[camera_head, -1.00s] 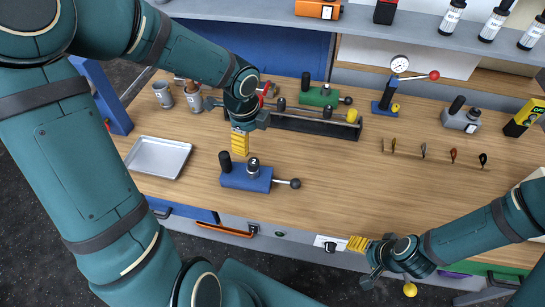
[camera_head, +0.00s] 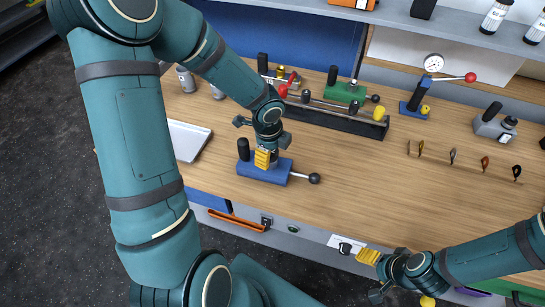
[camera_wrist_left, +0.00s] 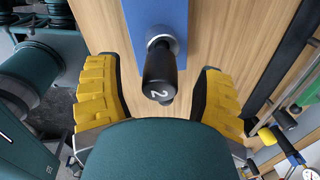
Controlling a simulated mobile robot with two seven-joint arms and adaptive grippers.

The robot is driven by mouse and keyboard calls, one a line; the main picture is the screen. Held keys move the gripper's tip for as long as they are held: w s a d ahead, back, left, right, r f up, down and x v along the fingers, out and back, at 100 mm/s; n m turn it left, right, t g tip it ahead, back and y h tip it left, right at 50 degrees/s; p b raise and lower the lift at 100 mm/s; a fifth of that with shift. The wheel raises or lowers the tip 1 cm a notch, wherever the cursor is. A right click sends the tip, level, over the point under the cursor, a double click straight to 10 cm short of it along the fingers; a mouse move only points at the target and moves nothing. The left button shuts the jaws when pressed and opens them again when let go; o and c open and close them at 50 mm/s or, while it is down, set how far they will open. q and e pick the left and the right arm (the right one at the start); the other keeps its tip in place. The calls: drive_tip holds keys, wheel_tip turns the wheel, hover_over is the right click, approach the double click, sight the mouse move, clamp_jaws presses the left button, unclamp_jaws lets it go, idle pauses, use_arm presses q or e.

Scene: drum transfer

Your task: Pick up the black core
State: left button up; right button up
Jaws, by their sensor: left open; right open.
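A black core marked "2" (camera_wrist_left: 160,72) stands in a grey collar on a blue fixture (camera_wrist_left: 170,14). My left gripper (camera_head: 264,158) is over the fixture, pointing down. In the left wrist view its yellow fingers (camera_wrist_left: 158,95) are apart, one on each side of the core, with gaps on both sides. My right gripper (camera_head: 368,257) is open and empty at the bench's front edge.
A black post (camera_head: 243,149) and a black-knobbed lever (camera_head: 314,178) belong to the blue fixture. A long black rack (camera_head: 345,121) and a green fixture (camera_head: 343,92) stand behind. A pale tray (camera_head: 187,140) lies left.

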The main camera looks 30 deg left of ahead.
use_arm(q)
drive_tip(key=shift+w+f, duration=0.1)
drive_tip(key=shift+f, duration=0.6)
clamp_jaws()
drive_tip(key=shift+r, duration=0.15)
wheel_tip(320, 180, up, 10)
drive_tip(key=p, duration=0.3)
drive_tip(key=shift+f+p, duration=0.25)
drive_tip(key=shift+p, duration=0.05)
drive_tip(key=shift+a+f+p, duration=0.1)
drive_tip(key=shift+f+p, duration=0.15)
drive_tip(key=shift+p, duration=0.25)
drive_tip(key=shift+w+a+f+g+h+p, duration=0.15)
drive_tip(key=shift+f+g+h+p, duration=0.2)
drive_tip(key=shift+f+p, duration=0.35)
wheel_tip(320, 180, down, 2)
drive_tip(key=shift+w+a+f+h+p, duration=0.15)
drive_tip(key=shift+h+p, duration=0.3)
drive_tip(key=shift+p, duration=0.35)
drive_tip(key=shift+f+g+h+p, duration=0.3)
drive_tip(key=shift+f+g+p, duration=0.1)
drive_tip(key=shift+f, duration=0.25)
